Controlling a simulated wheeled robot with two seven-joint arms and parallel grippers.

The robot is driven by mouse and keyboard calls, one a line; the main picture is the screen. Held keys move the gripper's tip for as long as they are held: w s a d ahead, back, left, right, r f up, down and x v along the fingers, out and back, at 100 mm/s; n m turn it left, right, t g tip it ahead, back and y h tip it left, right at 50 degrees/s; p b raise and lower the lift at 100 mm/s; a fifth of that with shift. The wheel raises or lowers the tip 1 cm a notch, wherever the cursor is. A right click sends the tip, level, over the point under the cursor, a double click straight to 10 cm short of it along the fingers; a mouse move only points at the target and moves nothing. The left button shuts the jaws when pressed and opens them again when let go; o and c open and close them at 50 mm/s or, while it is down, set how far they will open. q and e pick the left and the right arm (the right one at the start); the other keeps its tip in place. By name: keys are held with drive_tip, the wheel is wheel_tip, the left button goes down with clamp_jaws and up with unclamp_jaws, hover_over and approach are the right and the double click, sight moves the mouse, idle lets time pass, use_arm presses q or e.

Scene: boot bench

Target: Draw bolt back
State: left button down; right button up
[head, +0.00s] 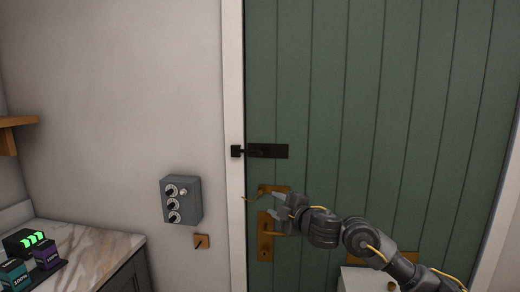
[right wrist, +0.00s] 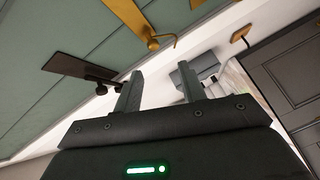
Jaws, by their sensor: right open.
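The dark bolt (head: 268,151) is mounted flat on the green door (head: 400,110). Its thin bar reaches left to a small dark keeper (head: 236,151) on the white door frame. In the right wrist view the bolt's dark plate (right wrist: 68,69) and a small dark knob (right wrist: 101,90) lie left of the fingers. My right gripper (head: 279,203) is open, below the bolt and in front of the brass fittings. In its wrist view, the space between the fingertips (right wrist: 160,72) holds nothing. My left gripper is not in view.
A grey control box (head: 181,200) is on the wall to the left. A marble counter (head: 95,248) stands at the lower left. The door around the bolt is clear.

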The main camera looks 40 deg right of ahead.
sight(260, 154)
wheel_tip(260, 154, up, 13)
drive_tip(key=n+t+y, duration=0.1)
drive_tip(key=n+t, duration=0.1)
drive_tip(key=n, duration=0.1)
drive_tip(key=w+p, duration=0.1)
drive_tip(key=w, duration=0.2)
drive_tip(key=w+d+p, duration=0.1)
drive_tip(key=w+p, duration=0.1)
drive_tip(key=w, duration=0.1)
drive_tip(key=w+d+p, duration=0.1)
drive_tip(key=w, duration=0.3)
drive_tip(key=shift+r+p, duration=0.3)
drive_tip(key=shift+p, duration=0.1)
drive_tip(key=shift+c, duration=0.2)
clamp_jaws()
